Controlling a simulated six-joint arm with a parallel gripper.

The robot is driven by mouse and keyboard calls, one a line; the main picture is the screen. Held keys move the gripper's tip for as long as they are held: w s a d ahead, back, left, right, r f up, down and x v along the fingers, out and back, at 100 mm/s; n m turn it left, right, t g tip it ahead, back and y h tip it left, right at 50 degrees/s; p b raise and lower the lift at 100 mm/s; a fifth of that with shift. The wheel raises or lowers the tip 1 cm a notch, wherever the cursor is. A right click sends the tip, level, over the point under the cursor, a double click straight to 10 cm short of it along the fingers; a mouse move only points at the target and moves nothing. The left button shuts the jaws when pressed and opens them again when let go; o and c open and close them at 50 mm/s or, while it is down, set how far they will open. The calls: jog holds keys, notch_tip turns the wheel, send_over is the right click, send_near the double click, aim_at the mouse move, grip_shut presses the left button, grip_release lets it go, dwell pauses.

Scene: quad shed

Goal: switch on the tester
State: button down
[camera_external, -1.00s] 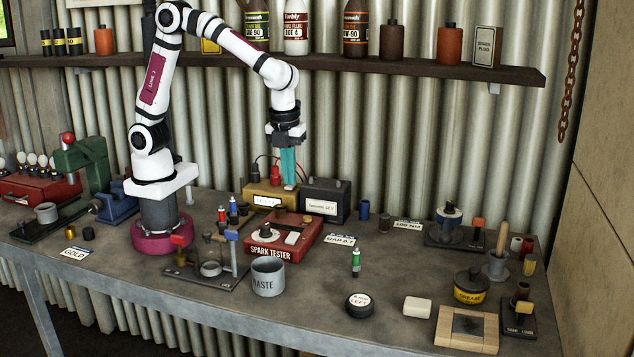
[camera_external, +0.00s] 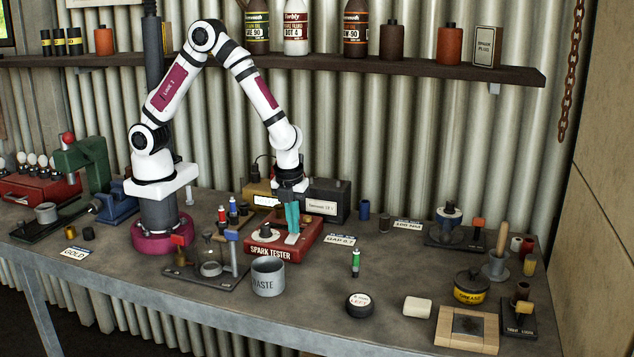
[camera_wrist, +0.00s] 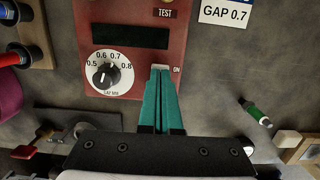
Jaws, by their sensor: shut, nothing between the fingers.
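The red spark tester (camera_external: 271,254) sits on the bench in front of my arm. In the wrist view its red panel (camera_wrist: 180,40) carries a dial (camera_wrist: 108,72) marked 0.5 to 0.8, a dark display (camera_wrist: 130,37) and a light switch (camera_wrist: 160,68) beside the word ON. The dial pointer is near the lower left of the scale. My gripper (camera_external: 292,238) is shut and empty, with teal fingers pointing down at the panel. In the wrist view the fingertips (camera_wrist: 160,74) overlap the switch's near edge and partly hide it. I cannot tell whether they touch it.
A grey waste cup (camera_external: 268,278) stands just in front of the tester. A stand with a glass vessel (camera_external: 211,266) is to its left. A dark battery box (camera_external: 327,203) is behind it.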

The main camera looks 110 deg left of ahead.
jog(key=shift+f, duration=0.15)
jog(key=shift+a+f, duration=0.1)
jog(key=shift+f, duration=0.1)
dwell(0.4)
jog(key=shift+d+r, duration=0.2)
jog(key=shift+d, duration=0.6)
notch_tip(320, 180, up, 14)
jog(key=d, duration=0.2)
